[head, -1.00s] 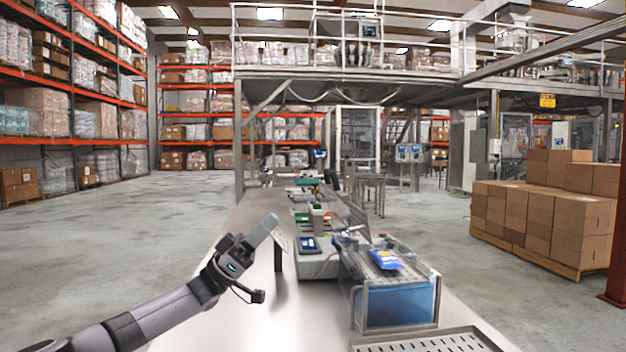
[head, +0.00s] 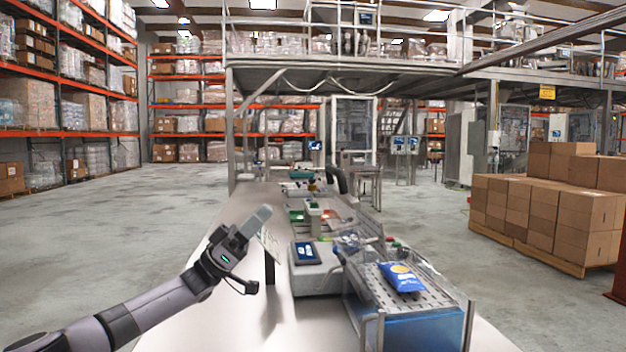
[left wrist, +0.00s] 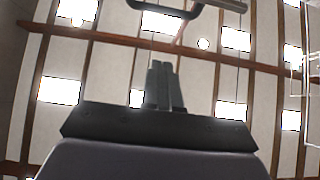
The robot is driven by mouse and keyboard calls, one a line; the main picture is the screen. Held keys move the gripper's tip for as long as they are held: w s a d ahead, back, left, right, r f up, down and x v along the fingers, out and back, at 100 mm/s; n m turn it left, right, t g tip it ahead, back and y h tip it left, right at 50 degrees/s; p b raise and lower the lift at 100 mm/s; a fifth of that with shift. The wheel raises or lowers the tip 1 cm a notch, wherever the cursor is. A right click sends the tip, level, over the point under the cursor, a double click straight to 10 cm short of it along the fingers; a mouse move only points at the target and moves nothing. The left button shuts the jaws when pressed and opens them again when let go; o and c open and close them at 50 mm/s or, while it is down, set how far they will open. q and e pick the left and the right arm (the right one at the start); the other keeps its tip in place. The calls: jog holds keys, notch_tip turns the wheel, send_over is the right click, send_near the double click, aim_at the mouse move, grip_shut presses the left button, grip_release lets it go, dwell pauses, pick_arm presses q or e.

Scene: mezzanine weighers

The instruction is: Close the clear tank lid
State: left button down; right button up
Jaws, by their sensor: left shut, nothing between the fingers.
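The tank (head: 425,334) stands at the right front of the bench, with clear walls and blue inside. A perforated metal plate (head: 372,284) spans its top, and a blue packet (head: 402,277) lies on it. I cannot clearly make out the clear lid or its angle. My left gripper (head: 262,213) is raised above the bench, left of the tank and well apart from it. It is shut and empty. In the left wrist view its closed fingers (left wrist: 165,85) point up toward the ceiling. My right gripper is not in view.
A scale-like unit with a dark blue display (head: 306,253) stands left of the tank. The bench's left side (head: 215,310) is bare. Stacked cartons (head: 548,205) stand on the floor at right.

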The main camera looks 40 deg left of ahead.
pick_arm(q)
jog(key=w+d+f+p+x, duration=0.1)
jog(key=f+p+x, duration=0.1)
jog(key=x, duration=1.1)
jog(key=shift+w+p, duration=0.35)
jog(key=shift+p, duration=0.55)
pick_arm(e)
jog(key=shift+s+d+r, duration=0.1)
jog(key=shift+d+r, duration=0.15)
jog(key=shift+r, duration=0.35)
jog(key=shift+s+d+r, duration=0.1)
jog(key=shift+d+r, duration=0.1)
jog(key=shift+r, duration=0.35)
pick_arm(q)
jog(key=shift+d, duration=0.15)
